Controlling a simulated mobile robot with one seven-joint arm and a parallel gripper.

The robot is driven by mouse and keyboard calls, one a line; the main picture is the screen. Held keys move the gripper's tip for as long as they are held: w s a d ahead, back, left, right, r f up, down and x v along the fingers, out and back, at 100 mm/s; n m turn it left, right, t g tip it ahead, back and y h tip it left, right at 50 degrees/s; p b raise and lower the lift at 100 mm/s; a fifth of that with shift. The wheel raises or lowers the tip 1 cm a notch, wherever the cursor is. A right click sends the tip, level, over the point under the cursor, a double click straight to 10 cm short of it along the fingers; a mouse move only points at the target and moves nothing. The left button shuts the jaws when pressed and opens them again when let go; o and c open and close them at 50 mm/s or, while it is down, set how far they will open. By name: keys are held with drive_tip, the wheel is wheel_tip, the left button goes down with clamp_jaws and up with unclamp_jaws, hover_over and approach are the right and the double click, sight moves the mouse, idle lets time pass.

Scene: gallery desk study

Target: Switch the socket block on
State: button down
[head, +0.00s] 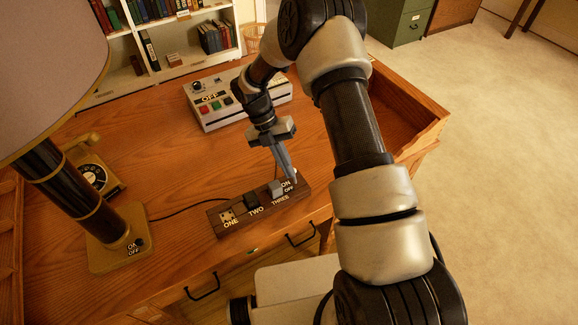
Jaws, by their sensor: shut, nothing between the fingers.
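The socket block (241,222) is a dark wooden strip near the front edge of the desk, lying at a slant. Its positions are labelled ONE, TWO and THREE. ONE shows bare socket holes, a black piece sits at TWO, and a grey block sits at THREE. ON and OFF labels are at its right end, with a small pale piece beside them. My gripper (290,176) points down at that end with its fingers shut and empty. Its tips are at or just above the switch area; contact and the switch position cannot be told.
A lamp (115,240) with its own ON/OFF switch and a telephone (95,172) stand at the left. A box with coloured buttons (222,118) is behind the block. A dark cord runs left from the block. Bare desk surrounds the block's back side.

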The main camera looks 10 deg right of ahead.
drive_tip(key=shift+r, duration=0.15)
drive_tip(key=shift+r+p, duration=0.6)
drive_tip(key=shift+r, duration=0.1)
drive_tip(key=shift+s, duration=0.1)
drive_tip(key=shift+s+a+r, duration=0.1)
drive_tip(key=shift+a+r, duration=0.1)
drive_tip(key=shift+r, duration=0.05)
drive_tip(key=shift+s+a+r+p, duration=0.8)
drive_tip(key=shift+s+a+r, duration=0.15)
drive_tip(key=shift+r, duration=0.25)
drive_tip(key=w+f+v, duration=0.1)
drive_tip(key=v, duration=0.8)
drive_tip(key=shift+w+a+b, duration=0.25)
drive_tip(key=shift+a+b, duration=0.05)
drive_tip(key=shift+b, duration=0.15)
